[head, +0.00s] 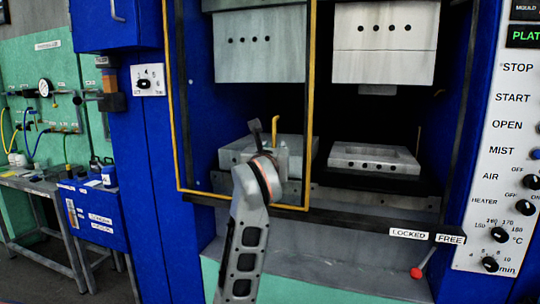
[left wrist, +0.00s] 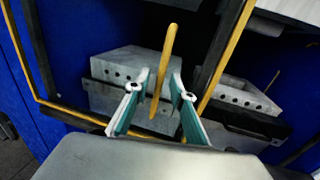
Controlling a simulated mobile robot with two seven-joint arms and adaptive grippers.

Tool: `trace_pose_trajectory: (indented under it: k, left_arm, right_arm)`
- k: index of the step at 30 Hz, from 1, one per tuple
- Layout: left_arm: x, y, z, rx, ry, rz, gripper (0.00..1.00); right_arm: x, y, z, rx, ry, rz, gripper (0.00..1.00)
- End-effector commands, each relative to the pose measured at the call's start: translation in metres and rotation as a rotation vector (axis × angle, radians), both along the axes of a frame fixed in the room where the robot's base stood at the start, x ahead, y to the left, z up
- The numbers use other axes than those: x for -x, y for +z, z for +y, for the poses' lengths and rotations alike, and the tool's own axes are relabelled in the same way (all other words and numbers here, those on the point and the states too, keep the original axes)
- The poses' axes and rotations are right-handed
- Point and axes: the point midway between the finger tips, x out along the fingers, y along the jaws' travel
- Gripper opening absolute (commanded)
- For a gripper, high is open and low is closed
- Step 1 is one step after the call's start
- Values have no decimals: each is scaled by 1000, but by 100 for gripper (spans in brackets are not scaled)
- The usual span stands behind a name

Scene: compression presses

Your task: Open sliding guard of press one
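The sliding guard (head: 309,120) is a yellow and black frame across the left half of the blue press's opening. The right half is uncovered. Its yellow bar handle (head: 276,130) stands upright in the head view and tilts in the left wrist view (left wrist: 165,65). My left gripper (head: 266,138) is at the handle. In the left wrist view, its fingers (left wrist: 157,84) are apart, one on each side of the handle, with gaps visible. Contact cannot be told. My right gripper is not in view.
A red-knobbed lever (head: 417,272) is below the LOCKED and FREE labels (head: 427,236). Metal mould blocks (head: 374,160) sit inside the press. A control panel (head: 500,130) is at right. A workbench (head: 45,185) and blue box (head: 100,215) are at left.

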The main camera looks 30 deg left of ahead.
Motion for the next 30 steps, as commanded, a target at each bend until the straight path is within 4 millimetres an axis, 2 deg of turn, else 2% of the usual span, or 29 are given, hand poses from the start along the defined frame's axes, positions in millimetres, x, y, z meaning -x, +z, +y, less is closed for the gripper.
trace_pose_trajectory:
  k: [6,13,18,30]
  left_arm:
    - [42,0,-20,0,-2,-2,24]
    - [76,0,-35,0,-1,-1,24]
    - [87,0,-40,0,0,-1,24]
    - [88,0,-41,-1,0,0,24]
  right_arm:
    - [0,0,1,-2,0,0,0]
    - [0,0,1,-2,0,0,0]
    - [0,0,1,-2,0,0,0]
    - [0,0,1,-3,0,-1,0]
